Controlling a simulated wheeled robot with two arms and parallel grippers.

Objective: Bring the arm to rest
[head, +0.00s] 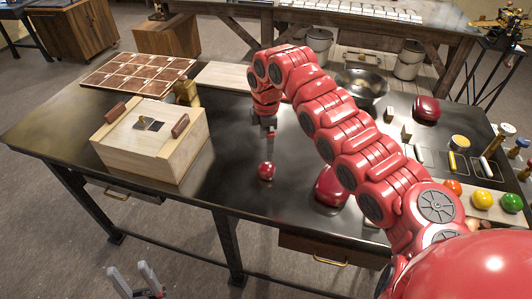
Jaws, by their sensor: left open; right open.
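My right arm, red and segmented, reaches across the dark table (235,200) from the lower right. Its gripper (270,147) points down over the table, with its fingers seen nearly edge-on and nothing visible between them. A small red ball (266,171) sits on the table just below these fingertips; I cannot tell whether they touch it. My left gripper (135,274) is low at the bottom left, in front of the table, its two grey fingers apart and empty. A pale wooden box (150,150) with brown handles and a hole in its top stands left of the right gripper.
A brown tiled tray (138,75) lies behind the box. A dark bowl (362,85) and a red rounded object (427,108) are behind my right arm. Another red rounded object (331,187) is beside it. Coloured balls, including a green one (511,202), sit at right.

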